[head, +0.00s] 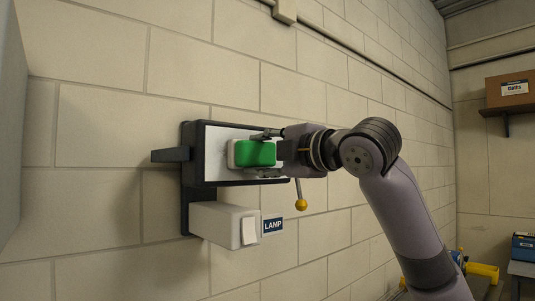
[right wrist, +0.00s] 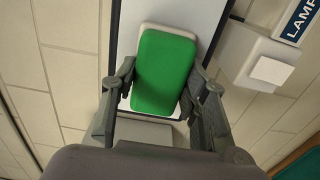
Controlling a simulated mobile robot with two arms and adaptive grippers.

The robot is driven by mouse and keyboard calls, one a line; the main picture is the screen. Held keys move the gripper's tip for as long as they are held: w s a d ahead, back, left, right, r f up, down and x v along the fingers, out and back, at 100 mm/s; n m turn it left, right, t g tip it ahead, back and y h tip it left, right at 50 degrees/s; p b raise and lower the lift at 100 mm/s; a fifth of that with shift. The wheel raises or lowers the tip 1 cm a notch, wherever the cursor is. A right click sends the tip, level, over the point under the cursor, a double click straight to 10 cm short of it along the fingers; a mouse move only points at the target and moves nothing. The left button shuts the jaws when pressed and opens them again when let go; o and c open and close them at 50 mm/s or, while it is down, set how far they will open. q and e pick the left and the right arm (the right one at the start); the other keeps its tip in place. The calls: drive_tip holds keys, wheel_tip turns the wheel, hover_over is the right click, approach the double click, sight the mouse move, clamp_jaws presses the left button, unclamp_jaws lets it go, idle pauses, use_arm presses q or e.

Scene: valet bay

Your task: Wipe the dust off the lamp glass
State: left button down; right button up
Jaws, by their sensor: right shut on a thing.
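The lamp (head: 187,180) is a dark-framed box fixed to the block wall, with a pale grey glass face (head: 215,136). My right gripper (head: 268,152) is shut on a green pad with a white back (head: 255,153), held in front of the glass. In the right wrist view the green pad (right wrist: 164,72) sits between both fingers, with the glass (right wrist: 208,18) behind it. The pad covers part of the glass; I cannot tell whether it touches. My left gripper is out of view.
A white box (head: 222,222) with a LAMP sign (head: 272,225) juts out just below the lamp. A yellow-knobbed lever (head: 301,204) hangs beside it. A cardboard box (head: 508,89) sits on a far shelf; a blue box (head: 523,246) stands at lower right.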

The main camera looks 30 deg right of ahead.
drive_tip(key=shift+s+a, duration=0.15)
drive_tip(key=shift+a, duration=1.05)
drive_tip(key=shift+s+a, duration=0.2)
drive_tip(key=shift+a, duration=0.95)
drive_tip(key=shift+s+a, duration=0.15)
drive_tip(key=shift+a, duration=1.05)
drive_tip(key=shift+w+d, duration=0.85)
drive_tip(key=shift+d, duration=5)
drive_tip(key=shift+s+a, duration=0.3)
drive_tip(key=shift+a, duration=1.65)
drive_tip(key=shift+s+a, duration=0.25)
drive_tip(key=shift+a, duration=1.65)
drive_tip(key=shift+s+a, duration=0.3)
drive_tip(key=shift+a, duration=1.65)
drive_tip(key=shift+s+d, duration=0.25)
drive_tip(key=shift+s, duration=0.6)
drive_tip(key=shift+s+d+b, duration=0.15)
drive_tip(key=shift+s+b, duration=0.05)
drive_tip(key=shift+s, duration=0.85)
drive_tip(key=shift+s+d+b, duration=0.1)
drive_tip(key=shift+s+b, duration=0.1)
drive_tip(key=shift+s, duration=0.8)
drive_tip(key=shift+s, duration=0.1)
